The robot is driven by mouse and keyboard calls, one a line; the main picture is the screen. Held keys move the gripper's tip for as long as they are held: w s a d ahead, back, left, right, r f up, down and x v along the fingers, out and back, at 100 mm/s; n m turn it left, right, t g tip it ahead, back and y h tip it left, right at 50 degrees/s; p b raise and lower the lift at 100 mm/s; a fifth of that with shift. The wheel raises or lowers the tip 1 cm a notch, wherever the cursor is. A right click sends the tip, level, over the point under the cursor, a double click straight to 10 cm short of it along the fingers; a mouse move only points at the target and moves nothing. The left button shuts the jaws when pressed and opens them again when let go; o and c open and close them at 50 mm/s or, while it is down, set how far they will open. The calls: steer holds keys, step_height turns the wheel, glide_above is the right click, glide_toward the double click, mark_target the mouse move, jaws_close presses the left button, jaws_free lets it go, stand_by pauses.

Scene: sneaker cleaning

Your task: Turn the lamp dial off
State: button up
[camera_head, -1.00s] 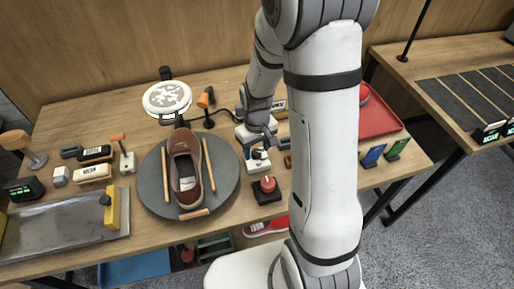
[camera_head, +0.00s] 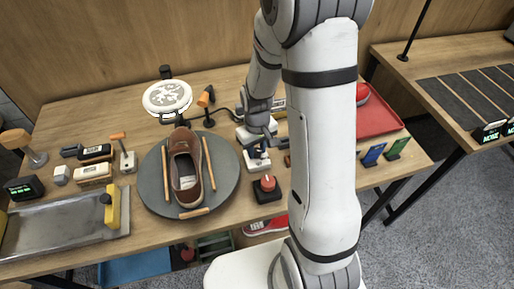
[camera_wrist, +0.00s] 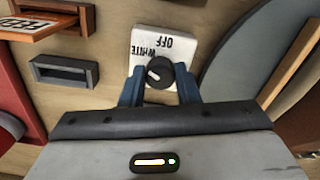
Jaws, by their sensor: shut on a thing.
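The lamp dial (camera_wrist: 160,72) is a dark round knob with a white mark on a white plate (camera_wrist: 178,40) lettered "WHITE" and "OFF". The letters are upside down in the wrist view. The mark seems to lean toward the upper left, on the "WHITE" side. My gripper (camera_wrist: 158,88) has its blue fingers on either side of the knob and is shut on it. In the head view my gripper (camera_head: 259,148) is low over the white plate (camera_head: 258,164), with the knob mostly hidden. The round lamp (camera_head: 167,98) at the back looks bright white with a grey pattern.
A brown shoe (camera_head: 184,165) lies on the round dark turntable (camera_head: 229,172) left of the dial. A red button on a black base (camera_head: 267,196) stands just in front of the plate. A red tray (camera_head: 386,116) is at right. A slotted block (camera_wrist: 64,72) sits beside the plate.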

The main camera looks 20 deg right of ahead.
mark_target(256, 151)
steer(key=m+b, duration=0.2)
steer(key=m, duration=0.3)
steer(key=shift+f+m+b, duration=0.1)
steer(key=shift+m+b, duration=0.25)
steer(key=shift+m, duration=0.05)
steer(key=m+b, duration=0.1)
steer(key=m, duration=0.5)
steer(key=shift+a+b, duration=0.15)
steer(key=shift+b, duration=0.25)
steer(key=o, duration=1)
steer(key=shift+r, duration=0.2)
step_height(256, 151, up, 8)
steer(key=shift+f, duration=0.2)
